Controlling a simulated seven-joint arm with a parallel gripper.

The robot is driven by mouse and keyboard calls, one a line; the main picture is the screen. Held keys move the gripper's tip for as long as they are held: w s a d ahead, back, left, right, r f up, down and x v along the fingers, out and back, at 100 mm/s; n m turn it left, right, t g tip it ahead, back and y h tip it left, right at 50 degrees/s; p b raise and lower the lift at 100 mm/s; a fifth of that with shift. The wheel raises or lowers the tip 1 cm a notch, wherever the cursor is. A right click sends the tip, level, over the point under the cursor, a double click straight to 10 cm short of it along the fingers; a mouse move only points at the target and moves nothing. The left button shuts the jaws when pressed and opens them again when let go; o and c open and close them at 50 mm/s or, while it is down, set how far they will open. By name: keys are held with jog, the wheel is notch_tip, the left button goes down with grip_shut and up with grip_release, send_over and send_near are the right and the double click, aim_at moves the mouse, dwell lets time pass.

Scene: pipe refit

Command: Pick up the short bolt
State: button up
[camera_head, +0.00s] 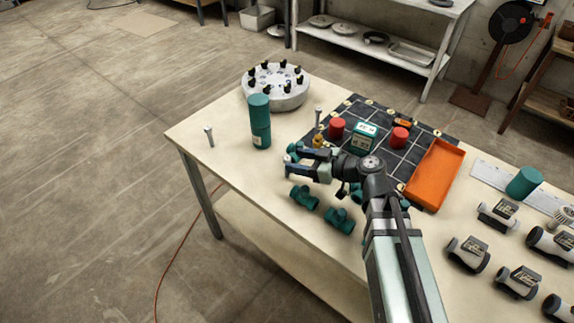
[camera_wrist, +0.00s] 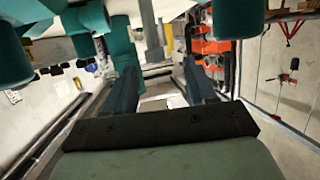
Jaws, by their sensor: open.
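Two upright grey bolts stand on the table in the head view. One bolt (camera_head: 209,136) is alone near the left edge, and another bolt (camera_head: 318,117) is by the dark mat, behind my gripper. I cannot tell for sure which is the short one. My gripper (camera_head: 288,161) is open and empty, low over the table with its fingers pointing left. In the wrist view, a grey bolt-like shaft (camera_wrist: 151,28) shows upside down, beyond and between the open fingers of my gripper (camera_wrist: 157,68). It is apart from them.
A tall teal cylinder (camera_head: 260,122) stands between the bolts. Teal pipe fittings (camera_head: 304,198) lie just in front of my gripper. A round grey holder (camera_head: 275,86) stands behind. Red parts and an orange tray (camera_head: 435,173) are right. The table's left front is clear.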

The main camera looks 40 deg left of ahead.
aim_at(287, 158)
jog(key=x, duration=0.5)
jog(key=shift+w+f, duration=0.2)
jog(key=shift+w, duration=0.05)
jog(key=shift+d, duration=0.1)
grip_shut()
